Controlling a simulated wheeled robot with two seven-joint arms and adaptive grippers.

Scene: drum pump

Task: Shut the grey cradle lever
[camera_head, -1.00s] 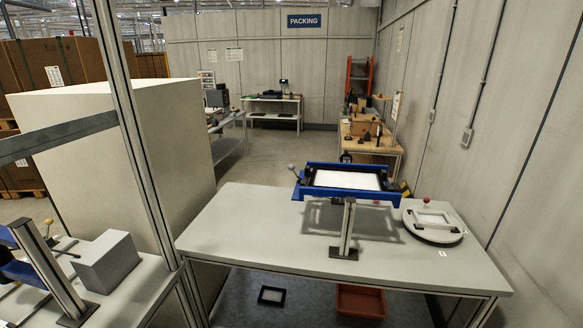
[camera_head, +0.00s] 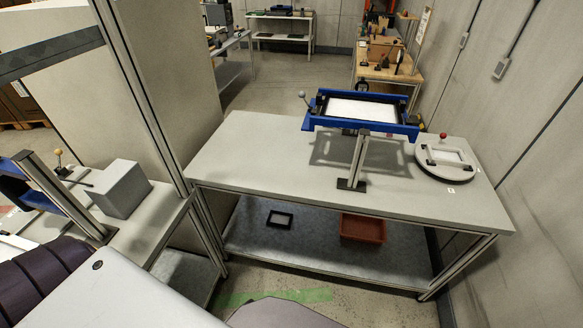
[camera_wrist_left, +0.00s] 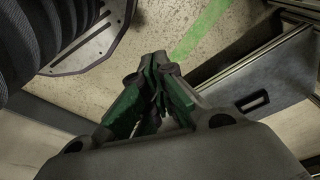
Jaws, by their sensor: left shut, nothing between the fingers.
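A blue cradle (camera_head: 326,122) stands on a post on the grey table (camera_head: 250,155) in the head view, with a white panel (camera_head: 362,110) in it. A lever with a grey ball knob (camera_head: 302,95) sticks up at the cradle's left end. My left gripper shows only in the left wrist view (camera_wrist_left: 157,100). Its green fingers are shut and empty, over the floor and beside the lower shelf, apart from the cradle. My right gripper is in neither view.
A round turntable (camera_head: 447,158) with a red knob (camera_head: 443,136) sits at the table's right. Below, the shelf holds a black frame (camera_head: 280,218) and a red bin (camera_head: 362,228). A metal upright (camera_head: 140,95) and a grey block (camera_head: 121,188) stand at left.

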